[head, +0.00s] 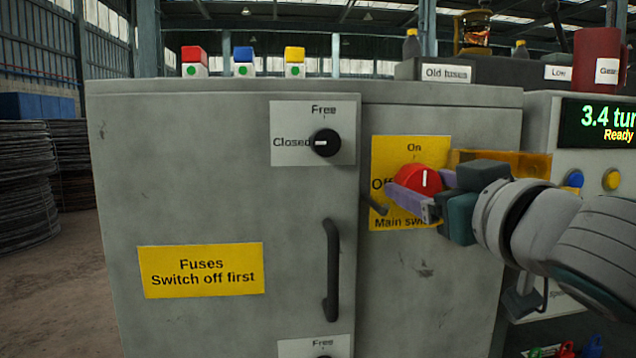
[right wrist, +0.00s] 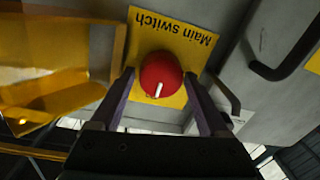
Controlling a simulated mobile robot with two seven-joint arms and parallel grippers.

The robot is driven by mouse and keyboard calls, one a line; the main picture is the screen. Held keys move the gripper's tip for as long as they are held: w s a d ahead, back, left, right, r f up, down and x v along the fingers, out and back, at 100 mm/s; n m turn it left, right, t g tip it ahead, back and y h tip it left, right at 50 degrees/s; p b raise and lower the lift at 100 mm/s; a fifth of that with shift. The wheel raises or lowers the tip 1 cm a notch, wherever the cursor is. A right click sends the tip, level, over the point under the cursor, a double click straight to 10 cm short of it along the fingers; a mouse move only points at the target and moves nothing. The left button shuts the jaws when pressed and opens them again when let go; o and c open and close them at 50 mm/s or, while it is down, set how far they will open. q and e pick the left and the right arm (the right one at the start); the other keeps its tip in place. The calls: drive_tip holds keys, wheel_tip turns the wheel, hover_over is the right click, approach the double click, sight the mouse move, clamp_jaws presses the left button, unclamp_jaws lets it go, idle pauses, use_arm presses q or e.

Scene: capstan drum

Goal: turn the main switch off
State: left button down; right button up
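The main switch is a red round knob (head: 418,179) on a yellow plate (head: 410,148) marked On at the top and Off at the left. Its white mark points up towards On. It also shows in the right wrist view as a red knob (right wrist: 161,74), upside down. My right gripper (head: 422,194) is at the knob, with its two purple fingers open. In the right wrist view the fingers (right wrist: 159,80) stand on either side of the knob, with a small gap at each side. I cannot tell how deep the tips reach. My left gripper is not in view.
The left cabinet door has a dark handle (head: 331,270), a black Free/Closed knob (head: 325,143) pointing to Closed, and a yellow fuses label (head: 201,270). A yellow translucent guard (head: 510,163) stands out right of the switch. A display (head: 603,124) reads Ready.

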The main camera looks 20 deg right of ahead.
drive_tip(key=c, duration=1)
drive_tip(key=shift+c, duration=0.2)
drive_tip(key=n+p, duration=0.3)
drive_tip(key=n, duration=0.1)
drive_tip(key=shift+a+r+p, duration=0.1)
drive_tip(key=shift+r+p, duration=0.1)
drive_tip(key=shift+p, duration=0.2)
drive_tip(key=n+p, duration=0.3)
drive_tip(key=n, duration=0.1)
drive_tip(key=shift+n+g, duration=0.3)
drive_tip(key=shift+g, duration=0.1)
drive_tip(key=n+p, duration=0.1)
drive_tip(key=n, duration=0.1)
drive_tip(key=n+p, duration=0.1)
drive_tip(key=n, duration=0.2)
drive_tip(key=shift+a+f, duration=0.15)
drive_tip(key=n+p, duration=0.1)
drive_tip(key=n, duration=0.2)
drive_tip(key=shift+f+h, duration=0.1)
drive_tip(key=shift+h, duration=0.2)
drive_tip(key=shift+n, duration=0.3)
